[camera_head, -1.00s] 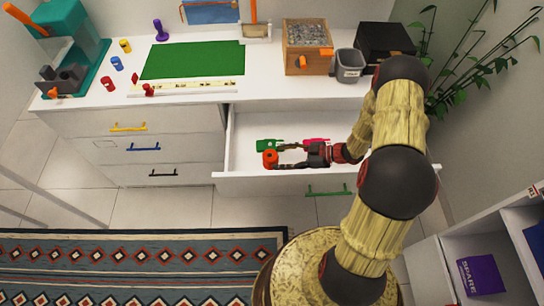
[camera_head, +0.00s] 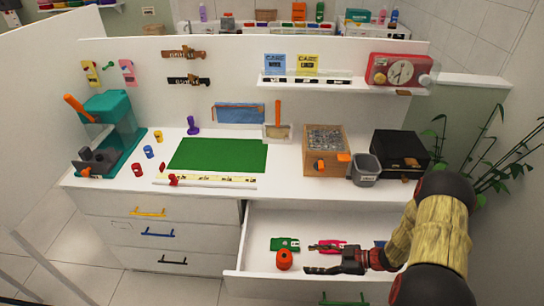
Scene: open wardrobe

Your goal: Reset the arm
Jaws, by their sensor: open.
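My gripper (camera_head: 326,258) is at the end of my arm, over the open drawer (camera_head: 262,221) at the lower right of the counter. Its dark jaws are open and point left, with nothing held between them. An orange-red round object (camera_head: 284,260) is in the drawer, just left of the fingertips and apart from them. A green piece (camera_head: 285,244) lies behind it in the drawer. A pink piece (camera_head: 328,246) lies partly hidden behind my gripper.
The white counter holds a green mat (camera_head: 217,155), a wooden box (camera_head: 324,150), a grey bin (camera_head: 364,170), a black box (camera_head: 400,154) and a teal machine (camera_head: 112,115). Plants stand at the right.

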